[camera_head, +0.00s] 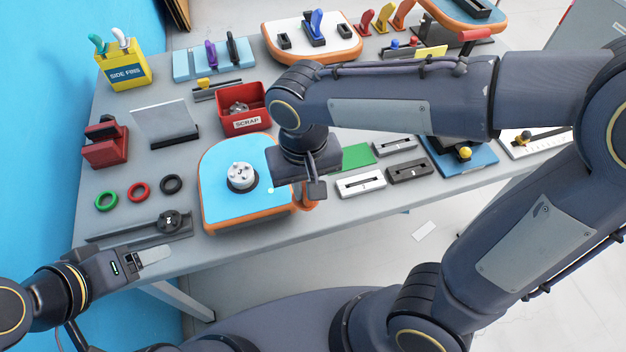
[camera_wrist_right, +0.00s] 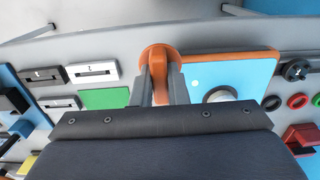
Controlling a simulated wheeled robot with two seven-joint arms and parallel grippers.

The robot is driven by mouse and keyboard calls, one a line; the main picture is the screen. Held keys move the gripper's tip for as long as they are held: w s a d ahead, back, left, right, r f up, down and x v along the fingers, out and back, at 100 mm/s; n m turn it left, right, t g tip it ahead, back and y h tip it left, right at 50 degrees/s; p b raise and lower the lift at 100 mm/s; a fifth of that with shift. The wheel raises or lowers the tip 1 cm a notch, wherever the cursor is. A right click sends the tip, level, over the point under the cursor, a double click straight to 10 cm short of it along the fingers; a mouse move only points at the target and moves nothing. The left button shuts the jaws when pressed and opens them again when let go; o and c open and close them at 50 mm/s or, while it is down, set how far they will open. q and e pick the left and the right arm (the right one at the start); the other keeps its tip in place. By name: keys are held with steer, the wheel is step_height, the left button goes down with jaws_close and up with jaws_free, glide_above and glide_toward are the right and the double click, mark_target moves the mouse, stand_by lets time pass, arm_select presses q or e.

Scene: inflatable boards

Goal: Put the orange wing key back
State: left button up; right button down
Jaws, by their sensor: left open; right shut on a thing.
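The orange wing key (camera_wrist_right: 158,54) is between the fingers of my right gripper (camera_wrist_right: 158,88), which is shut on it at the orange-edged blue board's edge. In the head view a bit of the orange wing key (camera_head: 309,199) shows beside my right gripper (camera_head: 312,187); the rest is hidden by the gripper. I cannot tell if the key touches the board. The blue board (camera_head: 222,165) carries a white valve (camera_head: 241,176) in a dark ring, left of the gripper. My left gripper (camera_head: 155,254) is open and empty at the table's front left edge.
Green pad (camera_head: 357,157), white slotted block (camera_head: 360,183) and dark slotted block (camera_head: 409,169) lie right of the board. Green, red and black rings (camera_head: 139,191) and a black knobbed tool (camera_head: 168,222) lie left. A red scrap bin (camera_head: 257,105) stands behind. My right arm hides part of the table.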

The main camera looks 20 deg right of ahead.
steer(key=w+d+f, duration=0.1)
steer(key=w+f, duration=0.1)
steer(key=w+d+f, duration=0.1)
steer(key=w+f, duration=0.1)
steer(key=w, duration=0.1)
steer(key=w+d+f, duration=0.1)
steer(key=w+f, duration=0.1)
steer(key=f, duration=0.1)
steer(key=shift+w+d+p, duration=0.15)
steer(key=shift+w+p, duration=0.15)
steer(key=shift+w, duration=0.05)
steer(key=shift+w+f, duration=0.2)
steer(key=shift+f, duration=1.6)
steer(key=shift+f, duration=0.25)
steer(key=c, duration=1.4)
jaws_free()
steer(key=shift+r, duration=0.2)
